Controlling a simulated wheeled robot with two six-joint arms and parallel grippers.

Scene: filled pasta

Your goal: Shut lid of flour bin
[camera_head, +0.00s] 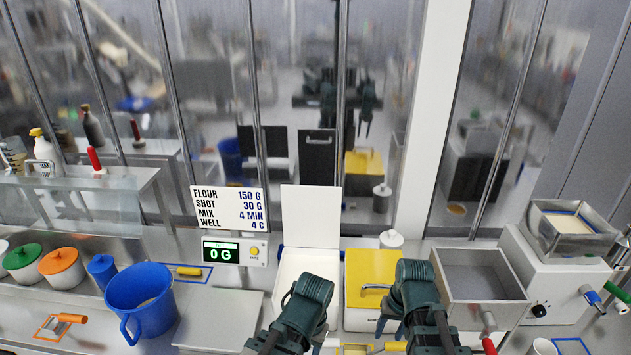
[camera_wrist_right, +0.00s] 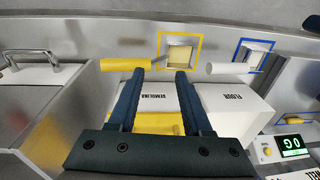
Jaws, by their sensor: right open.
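The flour bin (camera_head: 292,268) is white and stands open left of the yellow-lidded semolina bin (camera_head: 372,268). Its white lid (camera_head: 311,216) stands upright at its back edge. In the right wrist view, the front labelled FLOUR (camera_wrist_right: 236,97) is right of the front labelled SEMOLINA (camera_wrist_right: 160,95). My right gripper (camera_wrist_right: 158,72) is open and empty, its fingers spread across the SEMOLINA front in that view. In the head view, my right wrist covers part of the semolina bin. My left wrist (camera_head: 305,300) covers the front of the flour bin; its fingertips are hidden.
A scale display (camera_head: 221,252) and blue jug (camera_head: 141,302) are left of the flour bin. A steel container (camera_head: 478,280) is right of the semolina bin. In the wrist view, a yellow-handled scoop (camera_wrist_right: 125,64) and white-handled scoop (camera_wrist_right: 228,68) lie by the bins.

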